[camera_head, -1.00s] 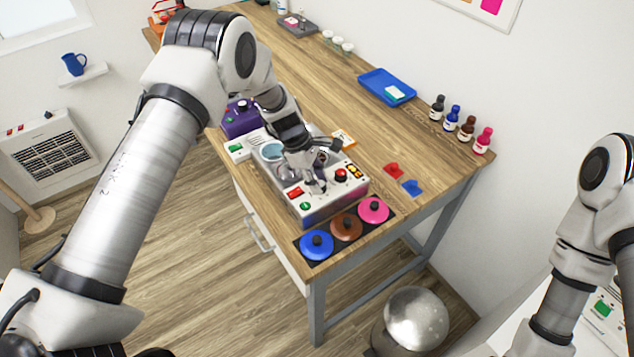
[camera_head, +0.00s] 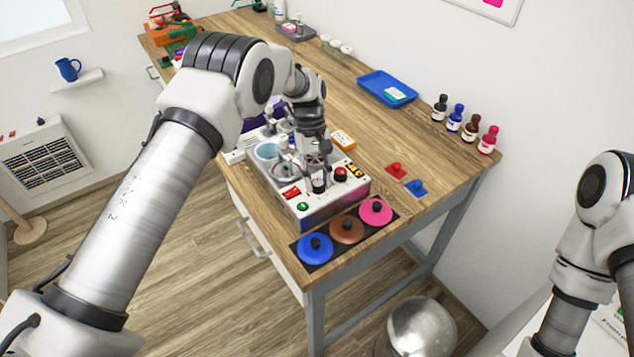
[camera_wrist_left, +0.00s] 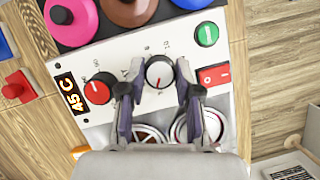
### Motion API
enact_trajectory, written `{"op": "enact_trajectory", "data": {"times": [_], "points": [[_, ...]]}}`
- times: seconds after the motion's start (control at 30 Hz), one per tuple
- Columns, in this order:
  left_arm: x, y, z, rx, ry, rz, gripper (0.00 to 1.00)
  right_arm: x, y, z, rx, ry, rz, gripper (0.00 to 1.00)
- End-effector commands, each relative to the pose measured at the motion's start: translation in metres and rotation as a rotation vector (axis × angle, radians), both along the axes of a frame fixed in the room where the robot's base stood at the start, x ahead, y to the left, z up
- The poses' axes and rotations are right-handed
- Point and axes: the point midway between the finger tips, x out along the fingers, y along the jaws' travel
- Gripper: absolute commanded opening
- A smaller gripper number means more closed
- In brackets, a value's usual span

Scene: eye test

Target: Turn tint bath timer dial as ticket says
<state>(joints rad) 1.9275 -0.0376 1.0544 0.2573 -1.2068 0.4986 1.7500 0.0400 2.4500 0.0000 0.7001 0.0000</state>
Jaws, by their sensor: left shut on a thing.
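The tint bath (camera_head: 330,208) is a white and grey box with a control panel near the table's front corner. My left gripper (camera_wrist_left: 155,88) is shut on a dial (camera_wrist_left: 159,72) with a pale face and a red pointer mark. The pointer is near the bottom of the face in the left wrist view. Small marks around the dial are too blurred to read. In the head view the dial (camera_head: 319,186) shows dark under my fingers. I cannot make out a readable ticket. My right arm shows at the right edge, its gripper out of view.
A red knob (camera_wrist_left: 98,88), a green knob (camera_wrist_left: 207,33), a red switch (camera_wrist_left: 214,75) and a display reading 45 C (camera_wrist_left: 70,93) sit close around the dial. Blue, brown and pink lids (camera_head: 315,248) lie in front. Bottles (camera_head: 470,128) stand at the table's right.

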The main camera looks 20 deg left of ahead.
Motion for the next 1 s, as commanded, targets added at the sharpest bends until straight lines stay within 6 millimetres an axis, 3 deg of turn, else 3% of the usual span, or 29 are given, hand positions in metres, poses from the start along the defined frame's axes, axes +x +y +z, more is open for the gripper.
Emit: {"op": "enact_trajectory", "data": {"times": [0.03,0.4,1.0], "points": [[-0.004,-0.002,-0.008,0.001,0.014,-0.045,0.00,0.000,0.000,-0.005,0.000,0.000,0.000,0.40],[-0.003,-0.003,-0.007,-0.002,0.014,-0.394,0.00,0.000,0.000,-0.016,0.000,0.000,0.000,0.40],[-0.004,-0.006,-0.005,-0.005,0.014,-0.964,0.00,0.000,0.000,-0.018,0.000,0.000,0.000,0.40]]}}
